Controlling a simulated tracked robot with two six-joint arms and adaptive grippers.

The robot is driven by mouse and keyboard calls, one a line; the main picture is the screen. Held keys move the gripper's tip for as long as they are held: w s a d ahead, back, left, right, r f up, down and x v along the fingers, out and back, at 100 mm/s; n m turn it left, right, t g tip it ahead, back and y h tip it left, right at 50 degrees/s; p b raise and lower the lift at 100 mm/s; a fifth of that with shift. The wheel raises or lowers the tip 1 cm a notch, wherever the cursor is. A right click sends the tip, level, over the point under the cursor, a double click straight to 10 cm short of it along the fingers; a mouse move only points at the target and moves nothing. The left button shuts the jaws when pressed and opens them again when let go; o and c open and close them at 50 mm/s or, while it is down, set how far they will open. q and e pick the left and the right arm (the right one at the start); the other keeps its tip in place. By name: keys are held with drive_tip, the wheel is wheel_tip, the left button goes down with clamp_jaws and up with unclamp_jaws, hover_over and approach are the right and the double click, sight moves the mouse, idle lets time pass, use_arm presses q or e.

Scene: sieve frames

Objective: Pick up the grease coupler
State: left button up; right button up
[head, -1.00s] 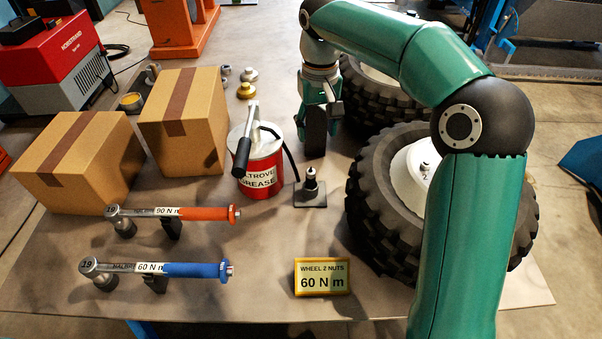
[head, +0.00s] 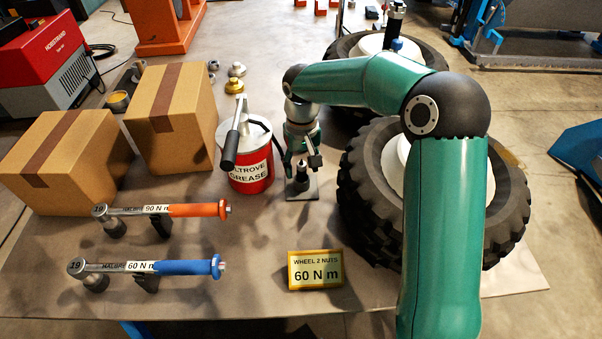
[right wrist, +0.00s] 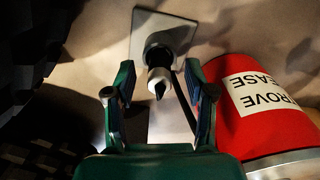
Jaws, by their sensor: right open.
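The grease coupler (head: 301,174) stands upright on a small square grey base plate (head: 311,191), beside the red grease bucket (head: 252,178). In the right wrist view the coupler (right wrist: 159,78) shows a pale collar and a dark tip, with its plate (right wrist: 172,31) behind it. My right gripper (head: 302,162) is open above and around the coupler's top in the head view. In the right wrist view its fingers (right wrist: 157,84) stand apart on either side of the coupler, with gaps; I see no contact. My left gripper is not in view.
The red bucket (right wrist: 265,115) is close to one finger. Big tyres (head: 365,205) stand close on the right. Cardboard boxes (head: 175,115), an orange-handled wrench (head: 190,210) and a blue-handled wrench (head: 185,267) lie left. A yellow-framed sign (head: 315,270) stands in front.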

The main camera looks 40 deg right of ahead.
drive_tip(key=shift+f, duration=0.65)
clamp_jaws()
drive_tip(key=shift+r, duration=0.1)
